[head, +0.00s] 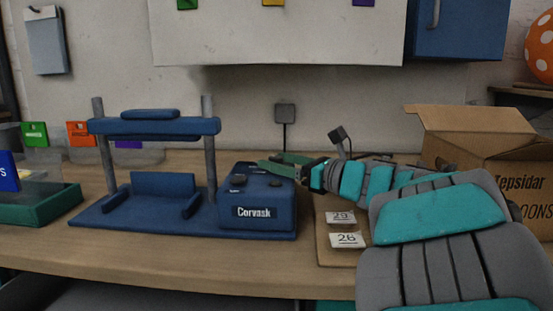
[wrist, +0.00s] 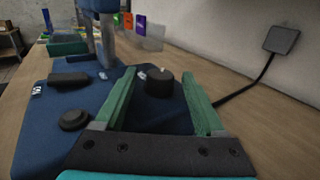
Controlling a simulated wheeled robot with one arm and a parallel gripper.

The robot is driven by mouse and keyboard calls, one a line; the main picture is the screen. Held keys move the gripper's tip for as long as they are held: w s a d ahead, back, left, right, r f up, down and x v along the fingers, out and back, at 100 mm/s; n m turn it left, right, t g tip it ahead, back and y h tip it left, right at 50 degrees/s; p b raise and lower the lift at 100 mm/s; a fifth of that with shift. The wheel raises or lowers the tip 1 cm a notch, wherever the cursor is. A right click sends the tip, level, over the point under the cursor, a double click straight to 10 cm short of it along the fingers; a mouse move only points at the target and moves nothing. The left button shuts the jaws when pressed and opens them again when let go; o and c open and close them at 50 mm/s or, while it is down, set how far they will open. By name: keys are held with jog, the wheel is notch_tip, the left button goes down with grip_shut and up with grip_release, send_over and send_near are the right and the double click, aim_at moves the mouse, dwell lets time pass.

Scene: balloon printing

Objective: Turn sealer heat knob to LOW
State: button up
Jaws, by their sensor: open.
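The blue sealer (head: 256,212), marked Corvask, stands on the bench; its control box top also fills much of the wrist view (wrist: 62,150). A tall round black knob (wrist: 160,84) with a pale mark on its top stands between my gripper's fingertips, at the far part of the box. My gripper (wrist: 157,80) is open, with green fingers on either side of the knob; I cannot tell whether either touches it. In the head view my gripper (head: 276,162) reaches over the box from the right. The labels are too small to read, so the heat setting cannot be told.
A flat round black button (wrist: 74,119) and a dark rectangular block (wrist: 68,79) sit left of the fingers. Number cards (head: 347,240) lie on a board; an open cardboard box (head: 480,138) stands right.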

jog(key=shift+w+a, duration=0.35)
jog(key=shift+a, duration=0.15)
jog(key=shift+c, duration=0.4)
grip_shut()
